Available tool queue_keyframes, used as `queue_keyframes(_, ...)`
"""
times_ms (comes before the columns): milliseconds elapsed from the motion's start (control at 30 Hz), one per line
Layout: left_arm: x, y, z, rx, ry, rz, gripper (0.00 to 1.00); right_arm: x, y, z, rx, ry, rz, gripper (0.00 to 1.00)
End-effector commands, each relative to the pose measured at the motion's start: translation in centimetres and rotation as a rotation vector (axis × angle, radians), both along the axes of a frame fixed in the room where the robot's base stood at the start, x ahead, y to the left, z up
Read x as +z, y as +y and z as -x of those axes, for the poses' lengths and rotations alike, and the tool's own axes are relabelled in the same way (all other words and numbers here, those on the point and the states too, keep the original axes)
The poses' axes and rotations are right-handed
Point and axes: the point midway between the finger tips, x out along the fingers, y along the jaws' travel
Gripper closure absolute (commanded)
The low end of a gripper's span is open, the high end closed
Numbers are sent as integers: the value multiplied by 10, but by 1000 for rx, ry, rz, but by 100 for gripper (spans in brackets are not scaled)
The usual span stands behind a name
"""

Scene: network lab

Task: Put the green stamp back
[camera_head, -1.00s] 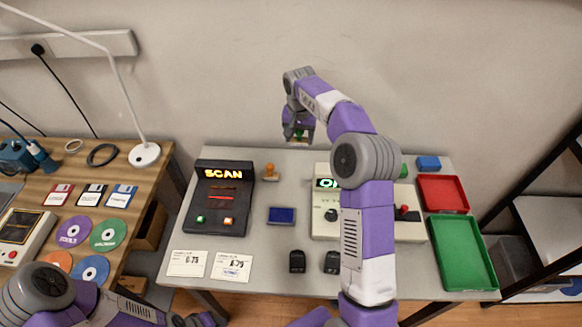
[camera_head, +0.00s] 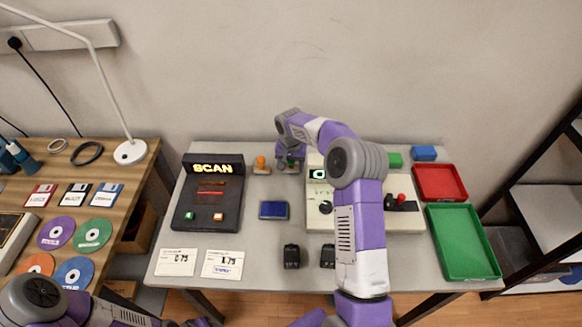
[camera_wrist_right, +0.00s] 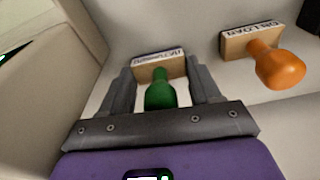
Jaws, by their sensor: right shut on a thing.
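My right gripper (camera_head: 289,167) is at the back of the grey table, just right of the orange stamp (camera_head: 261,165). In the right wrist view, its two fingers are closed on the green stamp (camera_wrist_right: 160,93), whose green handle sits between them and whose wooden block shows beyond the fingertips. I cannot tell whether the block touches the table. My left gripper is not clearly visible; only my left arm shows at the lower left.
A black SCAN device (camera_head: 208,193) stands left of the gripper. A blue ink pad (camera_head: 273,210) lies in front. A cream console (camera_head: 405,218) is close on the right. Red (camera_head: 440,182) and green (camera_head: 462,242) trays are at the right end.

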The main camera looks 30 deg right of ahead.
Motion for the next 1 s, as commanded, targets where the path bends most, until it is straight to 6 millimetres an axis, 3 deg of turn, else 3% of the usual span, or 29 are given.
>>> queue_keyframes(400,-3,0,0,0,0,0,57,-8,0,-1,0,-2,0,57)
queue_keyframes(433,-3,0,0,0,0,0,57,-8,0,-1,0,-2,0,35)
queue_keyframes(500,-3,0,0,0,0,0,57,-8,0,0,0,-2,0,26)
queue_keyframes(800,-1,0,0,0,0,0,57,-5,0,0,0,-2,0,26)
queue_keyframes(1000,7,0,0,0,0,0,57,23,2,1,0,-6,2,26)
